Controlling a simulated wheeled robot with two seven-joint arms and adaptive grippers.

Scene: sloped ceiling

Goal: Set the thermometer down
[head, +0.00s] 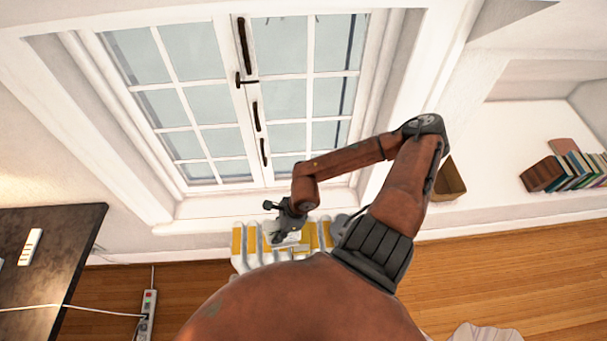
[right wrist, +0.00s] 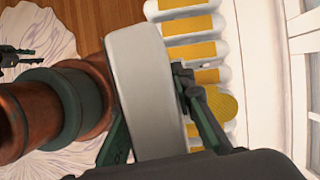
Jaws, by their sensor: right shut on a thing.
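The thermometer, a pale grey-white slab with a rounded end (right wrist: 148,90), is held between the fingers of my right gripper (right wrist: 158,140) in the right wrist view. In the head view my right gripper (head: 283,222) is over the radiator below the window, with a small pale part of the thermometer (head: 291,238) showing under it. I cannot tell whether the thermometer touches the radiator. A dark jointed part at the left edge of the right wrist view looks like my left gripper (right wrist: 14,60); its fingers are too small to read.
A white ribbed radiator (head: 325,236) with yellow patches stands below the window (head: 240,100). A dark table (head: 60,235) is at left, with a power strip (head: 147,312) on the wood floor. A brown box (head: 450,182) and books (head: 575,170) are on the ledge at right.

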